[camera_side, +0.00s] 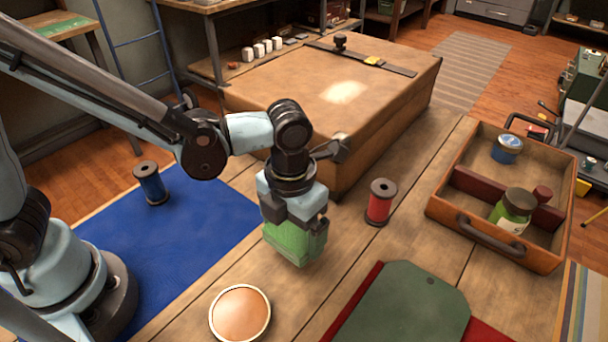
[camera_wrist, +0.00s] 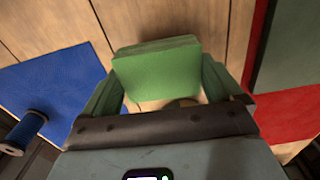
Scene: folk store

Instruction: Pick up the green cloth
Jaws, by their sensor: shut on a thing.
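The green cloth (camera_side: 296,244) looks like a thick folded block. My gripper (camera_side: 294,214) points down and is shut on it, near the middle of the wooden table. In the wrist view the cloth (camera_wrist: 157,72) sits between the two fingers and juts out beyond them. The fingers and gripper body hide part of it. I cannot tell whether its underside touches the table.
A blue mat (camera_side: 185,225) with a blue spool (camera_side: 150,184) lies left. A red spool (camera_side: 380,202) stands right, near a big case (camera_side: 390,95). A round copper-coloured disc (camera_side: 240,313) and a green board (camera_side: 405,308) lie in front. A wooden tray (camera_side: 545,255) holds jars.

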